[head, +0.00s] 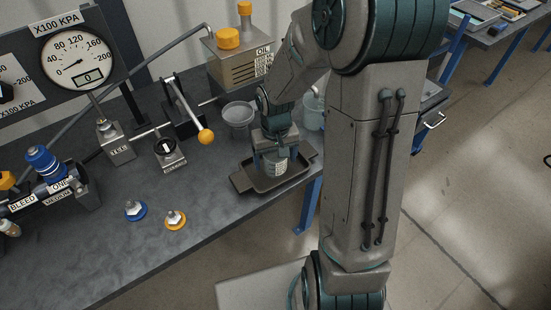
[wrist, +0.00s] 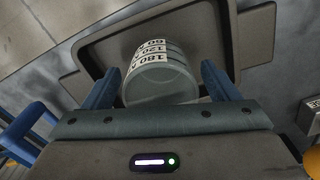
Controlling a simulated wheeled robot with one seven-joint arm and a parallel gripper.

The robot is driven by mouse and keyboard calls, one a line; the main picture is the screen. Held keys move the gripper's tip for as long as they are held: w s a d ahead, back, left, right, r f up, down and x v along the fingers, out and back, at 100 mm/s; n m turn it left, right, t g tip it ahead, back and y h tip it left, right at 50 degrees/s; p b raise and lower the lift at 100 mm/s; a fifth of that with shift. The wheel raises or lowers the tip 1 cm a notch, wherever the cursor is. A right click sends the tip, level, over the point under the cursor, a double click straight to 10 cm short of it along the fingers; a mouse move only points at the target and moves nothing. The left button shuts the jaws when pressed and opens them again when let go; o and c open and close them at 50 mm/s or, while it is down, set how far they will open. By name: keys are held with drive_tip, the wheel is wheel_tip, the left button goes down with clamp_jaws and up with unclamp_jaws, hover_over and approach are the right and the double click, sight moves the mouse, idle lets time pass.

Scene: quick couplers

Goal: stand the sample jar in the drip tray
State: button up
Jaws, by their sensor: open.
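The sample jar (head: 279,165) is a clear jar with a white printed label. In the head view it is partly hidden beneath my gripper (head: 273,151) and is within the outline of the drip tray (head: 241,184), a dark shallow tray with end tabs near the bench's right edge. The wrist view shows the jar (wrist: 160,84) between the two blue fingers of my gripper (wrist: 160,74), with the tray (wrist: 97,49) around and behind it. The fingers are spread, with small gaps showing beside the jar. The jar looks upright in the tray; its base is hidden.
A grey cup (head: 238,117) and a clear container (head: 313,112) stand behind the tray. An oil box (head: 235,66) with yellow caps is at the back. A lever with an orange knob (head: 206,137) is to the left. Blue (head: 136,210) and yellow (head: 175,220) couplers lie on the front bench.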

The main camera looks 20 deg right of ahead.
wheel_tip(320, 180, up, 11)
drive_tip(key=s+r+t, duration=0.1)
drive_tip(key=s+r, duration=0.2)
drive_tip(key=s, duration=0.4)
drive_tip(key=s+r+t, duration=0.2)
drive_tip(key=s, duration=0.5)
drive_tip(key=shift+r, duration=0.4)
idle(0.6)
